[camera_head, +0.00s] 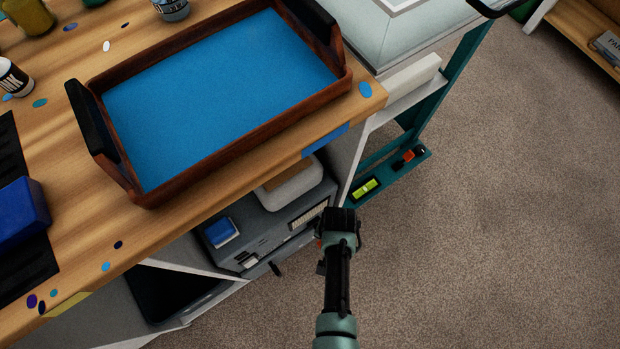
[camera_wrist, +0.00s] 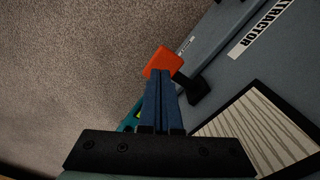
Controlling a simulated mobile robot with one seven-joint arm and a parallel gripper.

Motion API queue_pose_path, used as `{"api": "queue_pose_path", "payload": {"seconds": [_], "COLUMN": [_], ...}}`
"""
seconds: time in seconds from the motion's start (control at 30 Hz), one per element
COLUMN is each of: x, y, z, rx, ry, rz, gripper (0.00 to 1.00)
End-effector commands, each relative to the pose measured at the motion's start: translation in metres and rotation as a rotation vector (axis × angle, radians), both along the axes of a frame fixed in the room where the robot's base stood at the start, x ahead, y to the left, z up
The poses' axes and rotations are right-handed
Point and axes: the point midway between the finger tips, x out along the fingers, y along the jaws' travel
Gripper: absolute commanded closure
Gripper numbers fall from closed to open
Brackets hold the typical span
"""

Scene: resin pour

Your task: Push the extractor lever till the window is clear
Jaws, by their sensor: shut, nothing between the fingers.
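The grey extractor (camera_head: 262,228) stands under the bench, and its "EXTRACTOR" label (camera_wrist: 262,28) shows in the wrist view. Its lever has an orange-red knob (camera_wrist: 164,61) and a black base (camera_wrist: 196,87). A black-framed window (camera_wrist: 255,130) on the same face shows pale, ribbed strips with dark lines, partly cut off by the frame edge. My gripper (camera_wrist: 160,74) is shut and empty, with its blue fingertips right at the knob, overlapping its lower edge; I cannot tell whether they touch. In the head view my gripper (camera_head: 340,215) hangs beside the extractor's right end.
Above is a wooden bench with a wood-rimmed tray (camera_head: 240,155) holding a blue surface. A teal cart frame (camera_head: 390,178) with a yellow-green level (camera_head: 366,188) stands just beyond my gripper. Open carpet (camera_head: 500,220) lies to the right.

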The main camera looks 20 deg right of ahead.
Motion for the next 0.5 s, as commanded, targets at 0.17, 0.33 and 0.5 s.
{"api": "queue_pose_path", "payload": {"seconds": [0.17,0.33,0.5], "x": [-0.008,-0.016,-0.023], "y": [-0.003,-0.006,-0.009], "z": [0.02,0.034,0.046], "rx": [0.0,0.001,0.001], "ry": [0.0,0.001,-0.001], "rz": [-0.001,-0.002,-0.001], "gripper": [1.0,1.0,1.0]}}
